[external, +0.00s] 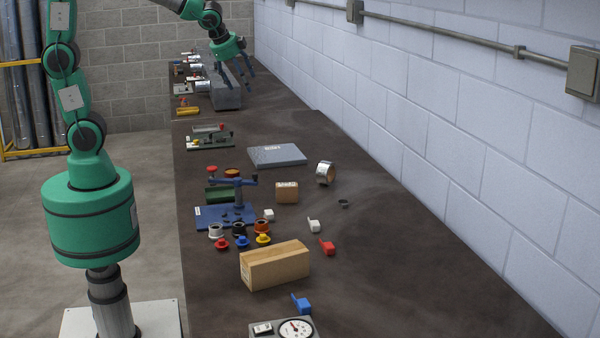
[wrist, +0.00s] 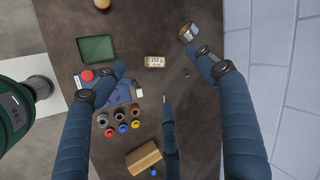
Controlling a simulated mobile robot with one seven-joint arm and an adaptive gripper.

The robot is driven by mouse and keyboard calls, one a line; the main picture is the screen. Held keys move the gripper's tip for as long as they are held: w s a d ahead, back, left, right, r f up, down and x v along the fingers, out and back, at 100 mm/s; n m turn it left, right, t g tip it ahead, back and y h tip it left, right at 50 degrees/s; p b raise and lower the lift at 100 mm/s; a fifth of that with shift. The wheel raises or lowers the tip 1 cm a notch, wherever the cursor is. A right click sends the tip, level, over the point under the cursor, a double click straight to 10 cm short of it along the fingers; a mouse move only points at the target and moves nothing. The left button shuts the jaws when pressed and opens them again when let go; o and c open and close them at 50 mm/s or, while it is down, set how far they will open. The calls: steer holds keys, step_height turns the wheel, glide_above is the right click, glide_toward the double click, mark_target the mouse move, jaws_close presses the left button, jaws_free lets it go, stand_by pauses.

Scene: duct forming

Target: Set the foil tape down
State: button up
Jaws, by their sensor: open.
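The foil tape (external: 326,172) is a silver roll with a tan core, resting on the dark bench right of the grey slab. It appears to stand on its edge, and nothing holds it. In the wrist view the foil tape (wrist: 187,33) shows at the top, beyond the right finger's tip. My gripper (external: 244,82) is raised over the far part of the bench in the external view. Its blue fingers are spread and empty. In the wrist view my gripper (wrist: 162,75) is open, with the bench visible between the fingers.
A grey slab (external: 277,155), a small tan box (external: 287,192), a blue fixture (external: 236,195) and several coloured caps lie nearby.

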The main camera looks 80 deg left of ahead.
steer(key=s+d+n+h, duration=0.1)
steer(key=s+d+n, duration=0.1)
steer(key=s, duration=0.7)
steer(key=s+d+r+n+h, duration=0.1)
steer(key=s+d+n, duration=0.2)
steer(key=s, duration=0.6)
steer(key=s+d+r+n+h, duration=0.1)
steer(key=s+d+n, duration=0.2)
steer(key=s, duration=0.6)
steer(key=n, duration=0.2)
steer(key=shift+d+n+t, duration=0.15)
steer(key=shift+n+t, duration=0.15)
step_height(320, 180, down, 4)
steer(key=b, duration=0.4)
